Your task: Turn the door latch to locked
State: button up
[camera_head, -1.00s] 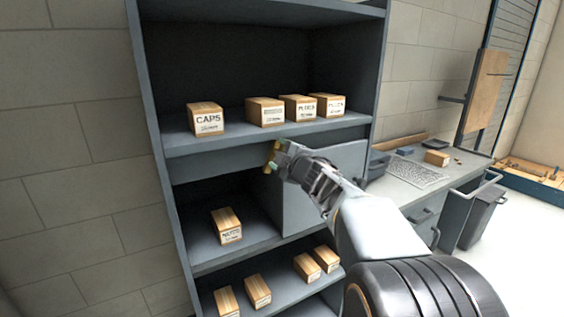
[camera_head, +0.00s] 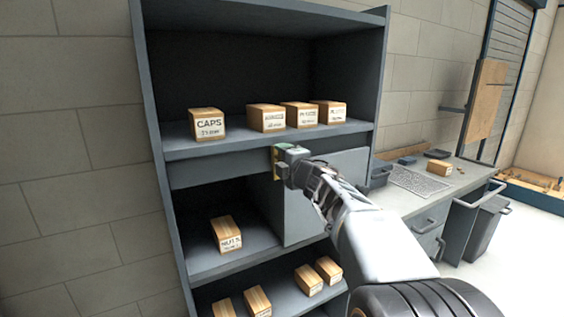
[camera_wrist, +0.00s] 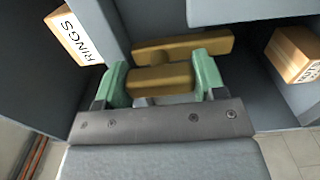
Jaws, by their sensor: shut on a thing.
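The door latch is a brass-coloured bar, seen in the wrist view (camera_wrist: 158,79) between my green fingertips. A second brass-coloured piece (camera_wrist: 205,46) lies just behind it, against the grey surface. My gripper (camera_wrist: 162,76) is shut on the latch bar, with one finger at each end of it. In the head view my gripper (camera_head: 278,162) is at the upper left edge of the grey cabinet door (camera_head: 330,190), just under the upper shelf. There the gripper hides most of the latch. The two brass pieces look roughly parallel in the wrist view.
The grey shelf unit (camera_head: 230,147) holds several wooden boxes, one marked CAPS (camera_head: 206,124). A box marked RINGS (camera_wrist: 75,35) shows close by in the wrist view.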

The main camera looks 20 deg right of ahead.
jog(key=o, duration=1.3)
jog(key=shift+s, duration=0.1)
jog(key=s, duration=0.4)
jog(key=s+d, duration=0.1)
jog(key=s, duration=0.8)
jog(key=shift+s+d, duration=0.25)
jog(key=shift+s, duration=0.05)
